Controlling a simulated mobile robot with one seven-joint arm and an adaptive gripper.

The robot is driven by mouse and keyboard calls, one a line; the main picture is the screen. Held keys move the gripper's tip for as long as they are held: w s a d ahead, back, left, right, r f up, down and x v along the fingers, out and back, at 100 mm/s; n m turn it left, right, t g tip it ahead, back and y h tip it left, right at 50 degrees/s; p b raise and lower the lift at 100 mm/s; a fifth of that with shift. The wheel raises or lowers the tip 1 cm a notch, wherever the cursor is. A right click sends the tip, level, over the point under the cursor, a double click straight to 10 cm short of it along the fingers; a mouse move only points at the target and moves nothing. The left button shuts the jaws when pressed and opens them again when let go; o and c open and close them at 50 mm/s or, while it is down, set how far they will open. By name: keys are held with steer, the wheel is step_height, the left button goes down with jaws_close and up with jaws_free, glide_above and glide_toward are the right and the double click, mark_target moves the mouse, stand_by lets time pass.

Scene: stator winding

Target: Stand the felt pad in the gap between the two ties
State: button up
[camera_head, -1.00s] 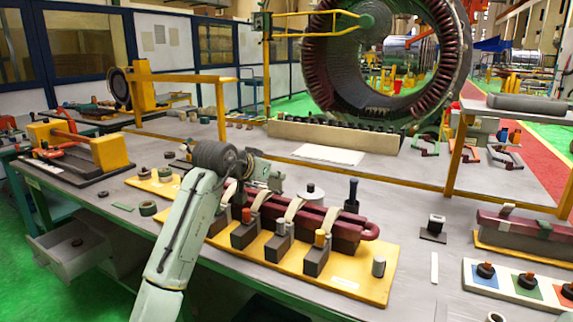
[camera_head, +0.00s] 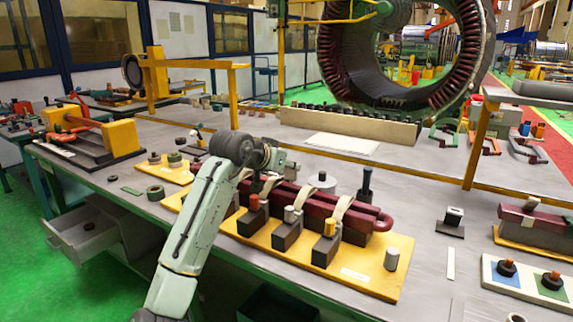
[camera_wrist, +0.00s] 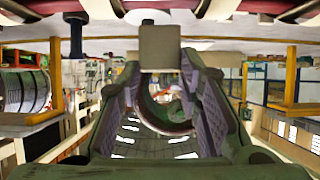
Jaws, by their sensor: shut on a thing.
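The felt pad (camera_wrist: 160,47) is a small grey-green block in the wrist view. My gripper (camera_wrist: 160,66) is shut on it, with a finger on each side. Two cream ties, a left one (camera_wrist: 100,8) and a right one (camera_wrist: 219,8), cross the dark red coil at the top of that view. The pad shows between them; I cannot tell whether it touches the coil. In the head view the ties (camera_head: 305,197) wrap the red coil (camera_head: 375,217) on its yellow base (camera_head: 372,278). My arm hides the coil's left end, and the pad cannot be made out there.
Dark blocks with coloured pegs (camera_head: 328,242) stand along the coil's near side. A dark upright post (camera_head: 367,184) and a white round spool (camera_head: 322,182) stand behind it. A grey cylinder (camera_head: 391,258) stands at the base's right end.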

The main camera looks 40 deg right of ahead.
mark_target(289, 179)
steer(key=shift+f+b, duration=1.15)
steer(key=shift+f, duration=0.9)
steer(key=o, duration=0.9)
steer(key=v, duration=1.2)
steer(key=shift+a, duration=0.1)
